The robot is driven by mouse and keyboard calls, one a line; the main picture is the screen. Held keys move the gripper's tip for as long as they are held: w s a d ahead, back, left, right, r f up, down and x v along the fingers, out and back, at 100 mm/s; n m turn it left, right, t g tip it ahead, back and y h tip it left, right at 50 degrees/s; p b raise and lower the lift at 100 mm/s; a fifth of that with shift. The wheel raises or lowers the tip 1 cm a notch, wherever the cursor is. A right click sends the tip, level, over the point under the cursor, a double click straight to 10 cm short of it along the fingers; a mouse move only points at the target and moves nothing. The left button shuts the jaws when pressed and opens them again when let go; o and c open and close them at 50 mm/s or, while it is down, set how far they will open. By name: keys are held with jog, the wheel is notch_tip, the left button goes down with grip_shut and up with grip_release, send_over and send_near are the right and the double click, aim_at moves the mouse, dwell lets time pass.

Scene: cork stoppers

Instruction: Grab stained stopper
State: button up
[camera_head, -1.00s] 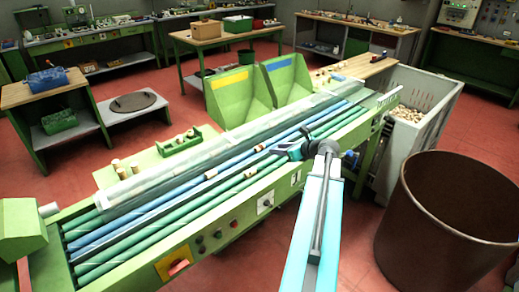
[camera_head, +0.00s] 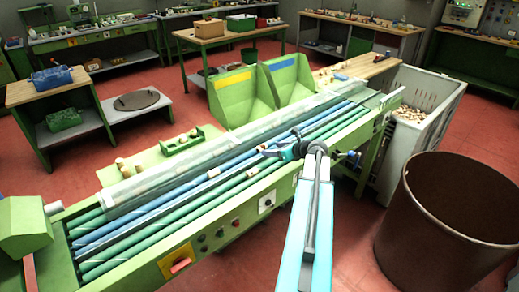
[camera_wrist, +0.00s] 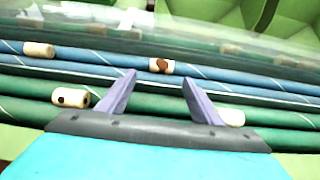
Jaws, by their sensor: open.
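A pale cork stopper with a brown stain (camera_wrist: 161,65) lies on the blue rollers in the wrist view, ahead of my gripper and between the lines of its fingers. Another stopper with a dark spot (camera_wrist: 71,97) lies on a green roller to the left of the fingers. My gripper (camera_wrist: 160,75) is open and empty, its two purple fingers spread apart. In the head view my gripper (camera_head: 270,150) hangs over the roller bed from the near side. I cannot tell there which stopper is the stained one.
A plain stopper (camera_wrist: 39,49) lies farther left, and another (camera_wrist: 231,117) is partly behind the right finger. A clear cover (camera_head: 170,170) runs along the far side of the rollers. A brown barrel (camera_head: 450,225) and a bin of corks (camera_head: 437,90) stand right.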

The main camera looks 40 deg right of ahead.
aim_at(264, 147)
jog(key=shift+x, duration=1.25)
jog(key=shift+w+d+f+p, duration=0.1)
jog(key=shift+w+p, duration=0.25)
jog(key=shift+w, duration=0.1)
jog(key=shift+w+d+f+p, duration=0.1)
jog(key=shift+w+p, duration=0.25)
jog(key=shift+w, duration=0.05)
jog(key=p+x, duration=0.1)
jog(key=x, duration=0.1)
jog(key=shift+w, duration=0.3)
jog(key=shift+w+f, duration=0.35)
jog(key=shift+w, duration=0.05)
jog(key=shift+c, duration=0.2)
jog(key=c, duration=1.1)
